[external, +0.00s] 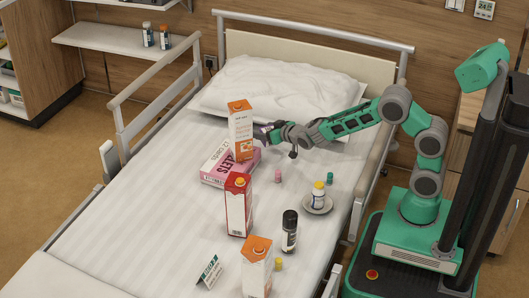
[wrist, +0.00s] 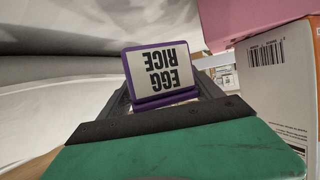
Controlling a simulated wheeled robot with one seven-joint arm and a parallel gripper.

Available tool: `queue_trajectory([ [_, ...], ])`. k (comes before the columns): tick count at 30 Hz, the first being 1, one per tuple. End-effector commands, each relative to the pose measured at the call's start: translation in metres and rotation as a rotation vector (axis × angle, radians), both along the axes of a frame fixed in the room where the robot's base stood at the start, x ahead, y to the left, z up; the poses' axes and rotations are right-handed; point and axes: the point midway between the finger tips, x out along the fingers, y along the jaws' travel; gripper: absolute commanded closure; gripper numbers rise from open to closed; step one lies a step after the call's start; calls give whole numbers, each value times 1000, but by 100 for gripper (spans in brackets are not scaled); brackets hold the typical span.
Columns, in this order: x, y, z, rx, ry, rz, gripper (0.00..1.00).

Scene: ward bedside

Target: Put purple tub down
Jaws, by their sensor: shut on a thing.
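The purple tub (wrist: 163,98) has a white label reading EGG RICE and shows upside down in the wrist view. My gripper (external: 262,137) is shut on it, with one finger on each side. In the external view my gripper is over the bed, just right of a tall orange-and-white carton (external: 240,130). The tub is mostly hidden there, with only a little purple showing near the fingers. I cannot tell whether the tub touches the bed.
A pink box (external: 222,168) lies by the carton. A red-and-white carton (external: 238,205), a black bottle (external: 289,231), a saucer with a bottle (external: 317,209), another orange-topped carton (external: 257,268) and small items stand nearer. The pillow (external: 285,88) is behind. The bed's left side is clear.

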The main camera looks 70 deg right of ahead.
Motion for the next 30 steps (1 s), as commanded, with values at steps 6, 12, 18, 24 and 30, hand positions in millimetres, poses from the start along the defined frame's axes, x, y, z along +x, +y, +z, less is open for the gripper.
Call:
queue_trajectory([
  [6, 8, -1, -34, 0, 0, 1, 74],
  [12, 8, -1, -38, -1, -1, 2, 74],
  [18, 7, 0, -44, 0, 2, 3, 74],
  [24, 6, 0, -53, 1, 7, 3, 75],
  [30, 4, 2, -60, 3, 18, 6, 25],
])
